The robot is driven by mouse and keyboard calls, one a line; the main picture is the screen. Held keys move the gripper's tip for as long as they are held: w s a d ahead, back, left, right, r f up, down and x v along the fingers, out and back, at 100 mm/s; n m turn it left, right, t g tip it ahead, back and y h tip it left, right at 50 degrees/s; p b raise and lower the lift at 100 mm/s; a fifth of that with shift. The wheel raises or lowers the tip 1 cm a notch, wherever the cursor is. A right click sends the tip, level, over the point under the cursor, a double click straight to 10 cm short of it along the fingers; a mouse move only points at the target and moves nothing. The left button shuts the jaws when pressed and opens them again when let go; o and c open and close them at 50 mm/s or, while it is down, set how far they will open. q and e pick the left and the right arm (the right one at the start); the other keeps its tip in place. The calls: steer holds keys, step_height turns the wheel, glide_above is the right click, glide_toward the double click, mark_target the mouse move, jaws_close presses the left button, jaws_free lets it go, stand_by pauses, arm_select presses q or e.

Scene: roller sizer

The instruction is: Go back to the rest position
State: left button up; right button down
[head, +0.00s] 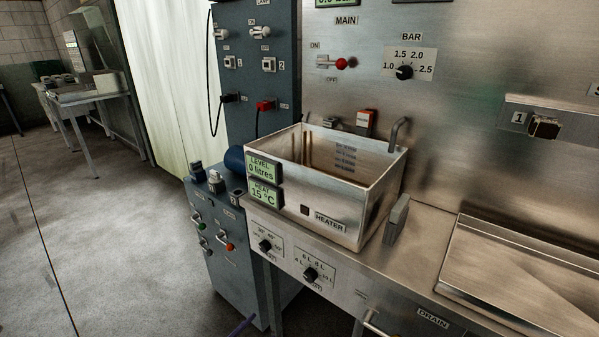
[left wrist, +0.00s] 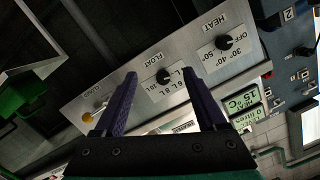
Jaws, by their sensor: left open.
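My left gripper (left wrist: 160,80) is open and empty in the left wrist view, its two dark purple fingers spread apart. Behind them is the steel front panel (left wrist: 145,95) with the HEAT knob (left wrist: 225,42) and the FLOAT knob (left wrist: 164,76). Nothing sits between the fingers, and I cannot tell whether they touch the panel. In the head view only a small purple sliver shows at the bottom edge, likely a finger of this gripper. My right gripper is in neither view.
A steel tank (head: 330,216) with LEVEL and HEAT displays stands on the steel bench (head: 415,265). A blue-grey cabinet (head: 224,255) with switches is left of it. A recessed drain tray (head: 520,275) lies right. The floor (head: 100,240) at left is clear.

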arm_select(q)
steer(key=s+a+f+n+g+y+p, duration=0.1)
steer(key=s+a+f+n+g+y, duration=0.25)
steer(key=f, duration=0.65)
steer(key=s+a+f+n+g+y+p, duration=0.1)
steer(key=s+a+f+n+y, duration=0.2)
steer(key=a+f, duration=0.55)
steer(key=s+a+f+n+g+y+p, duration=0.1)
steer(key=s+f+g, duration=0.3)
steer(key=s, duration=0.9)
steer(key=s+a+f+n+g+y+p, duration=0.1)
steer(key=s+f+g, duration=0.3)
steer(key=s+f, duration=0.5)
steer(key=s, duration=0.4)
steer(key=shift+s+a+f+n, duration=0.2)
steer(key=shift+a+f+n, duration=0.05)
steer(key=shift+n, duration=0.1)
steer(key=shift+g, duration=0.25)
